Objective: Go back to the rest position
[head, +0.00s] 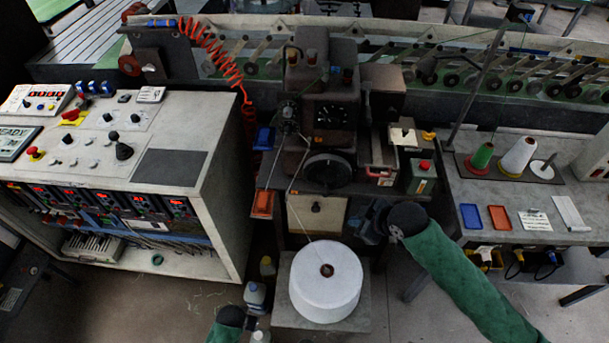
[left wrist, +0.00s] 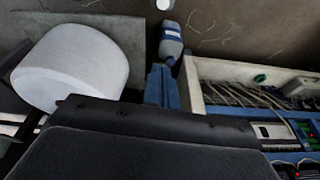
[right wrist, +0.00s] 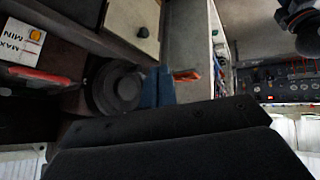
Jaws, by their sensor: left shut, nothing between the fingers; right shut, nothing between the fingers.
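My right gripper (head: 370,222) is in front of the sewing machine's lower front, right of the white thread cone, at the end of the green-sleeved right arm. In the right wrist view its blue fingers (right wrist: 157,86) are together and empty, with a dark handwheel behind them. My left arm shows only its end at the bottom of the head view. In the left wrist view my left gripper (left wrist: 160,84) has its blue fingers together and empty, between the thread cone (left wrist: 82,65) and the control cabinet, with a bottle beyond its tips.
The sewing machine (head: 333,112) stands in the centre. The thread cone (head: 326,280) stands low in front of it, beside bottles (head: 255,294). The control cabinet (head: 215,120) is at left. A side table (head: 530,222) with spools and small trays is at right. Floor shows at lower right.

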